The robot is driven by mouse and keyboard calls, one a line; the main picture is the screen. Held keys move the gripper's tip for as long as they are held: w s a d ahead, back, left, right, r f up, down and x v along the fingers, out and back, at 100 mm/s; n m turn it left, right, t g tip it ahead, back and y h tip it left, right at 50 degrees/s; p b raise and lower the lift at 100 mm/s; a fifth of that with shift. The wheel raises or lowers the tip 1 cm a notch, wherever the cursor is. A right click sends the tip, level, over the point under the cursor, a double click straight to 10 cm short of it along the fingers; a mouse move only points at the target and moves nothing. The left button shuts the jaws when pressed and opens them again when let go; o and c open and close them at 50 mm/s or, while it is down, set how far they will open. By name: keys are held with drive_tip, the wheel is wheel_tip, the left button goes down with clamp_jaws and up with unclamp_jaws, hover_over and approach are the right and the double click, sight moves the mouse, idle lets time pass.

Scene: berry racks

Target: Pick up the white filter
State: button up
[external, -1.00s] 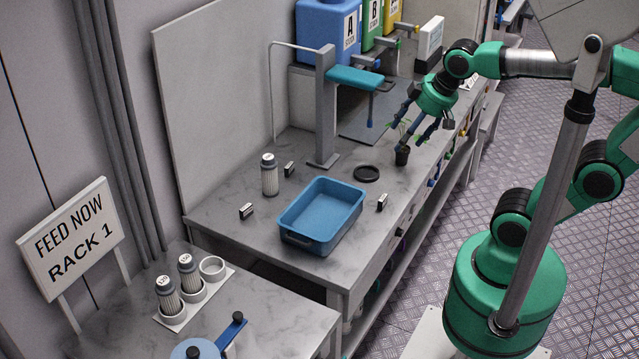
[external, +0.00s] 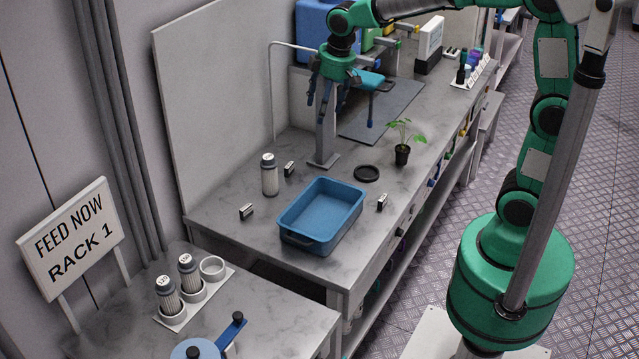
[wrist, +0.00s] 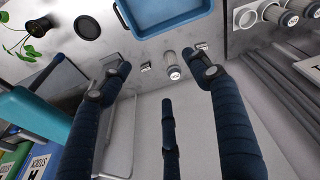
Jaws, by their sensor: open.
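A white filter (external: 269,175), a ribbed cylinder with a pale labelled cap, stands upright on the marble bench, left of the blue tray. It also shows in the wrist view (wrist: 171,62), between and beyond my fingers. My gripper (external: 326,98) has dark blue fingers spread open and empty, high above the bench in front of the grey stand, up and right of the filter. The wrist view shows the open fingers (wrist: 164,82) apart from it. Two similar filters (external: 167,293) (external: 190,272) stand in a white holder on the near bench.
A blue tray (external: 342,238), small label blocks (external: 246,211) (external: 289,169) (external: 382,202), a black dish (external: 367,173) and a potted plant (external: 402,155) are on the bench. The grey stand (external: 328,140) is close to my gripper. A wall panel (external: 215,100) rises behind.

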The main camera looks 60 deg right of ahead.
drive_tip(key=w+f+n+g+p, duration=0.1)
drive_tip(key=w+f+p, duration=0.1)
drive_tip(key=w+f, duration=0.3)
drive_tip(key=w+f+n+p, duration=0.1)
drive_tip(key=w+f+p, duration=0.1)
drive_tip(key=w, duration=0.5)
drive_tip(key=n+g+p, duration=0.2)
drive_tip(key=p, duration=0.1)
hover_over(269, 157)
wheel_tip(269, 157, down, 10)
drive_tip(key=shift+s+f, duration=0.15)
drive_tip(key=shift+f, duration=0.4)
drive_tip(key=shift+f, duration=0.15)
drive_tip(key=shift+f, duration=4.15)
drive_tip(key=shift+f, duration=0.1)
drive_tip(key=shift+f, duration=0.25)
drive_tip(key=shift+w+f, duration=0.15)
drive_tip(key=shift+f, duration=1)
drive_tip(key=shift+w+f, duration=0.15)
drive_tip(key=shift+f, duration=0.95)
